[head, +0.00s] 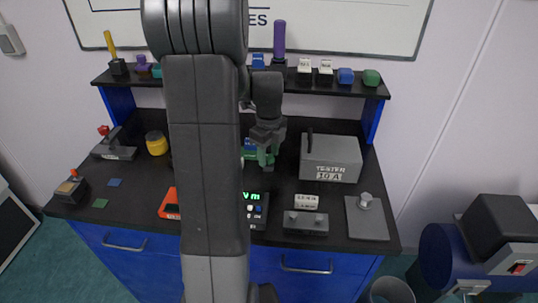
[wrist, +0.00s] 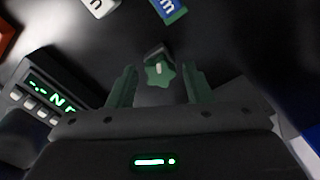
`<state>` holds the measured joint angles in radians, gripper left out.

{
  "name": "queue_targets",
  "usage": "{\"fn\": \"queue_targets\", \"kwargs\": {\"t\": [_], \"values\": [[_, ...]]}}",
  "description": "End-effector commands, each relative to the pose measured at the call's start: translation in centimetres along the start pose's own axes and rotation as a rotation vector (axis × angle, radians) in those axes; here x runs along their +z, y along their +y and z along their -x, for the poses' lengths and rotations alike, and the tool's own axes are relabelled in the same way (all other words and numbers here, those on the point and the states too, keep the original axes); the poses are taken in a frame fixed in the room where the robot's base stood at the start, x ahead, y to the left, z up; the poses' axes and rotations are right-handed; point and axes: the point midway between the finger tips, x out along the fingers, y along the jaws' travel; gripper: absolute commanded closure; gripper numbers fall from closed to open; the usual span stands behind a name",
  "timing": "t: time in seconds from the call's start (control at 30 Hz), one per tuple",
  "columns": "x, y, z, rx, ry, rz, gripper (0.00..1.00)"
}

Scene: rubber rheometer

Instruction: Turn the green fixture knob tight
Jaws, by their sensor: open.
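The green fixture knob (wrist: 160,76) is star-shaped with a pale mark on it, attached to a small dark block. In the wrist view it lies between the two green fingers of my gripper (wrist: 159,70). The fingers are apart, with a visible gap on each side of the knob, and hold nothing. In the head view my gripper (head: 265,158) points down over the rear middle of the bench. The knob cannot be told apart clearly there, since my arm and fingers cover that spot.
A torque display (head: 254,208) with green digits stands in front; it also shows in the wrist view (wrist: 48,95). A grey tester box (head: 330,158) is close on the right. A grey block (head: 306,222) and grey plate (head: 367,220) lie front right. A shelf (head: 340,88) runs behind.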

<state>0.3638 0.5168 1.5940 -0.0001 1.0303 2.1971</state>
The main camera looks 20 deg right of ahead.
Motion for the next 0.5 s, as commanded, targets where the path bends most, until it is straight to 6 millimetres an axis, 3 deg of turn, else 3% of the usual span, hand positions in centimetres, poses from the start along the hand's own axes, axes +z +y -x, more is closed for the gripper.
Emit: {"fn": "queue_targets", "kwargs": {"t": [0.3,0.5], "values": [[0.00,0.03,-0.01,0.001,0.000,0.306,0.54],[0.00,0.03,-0.03,0.001,0.000,0.398,0.54]]}}
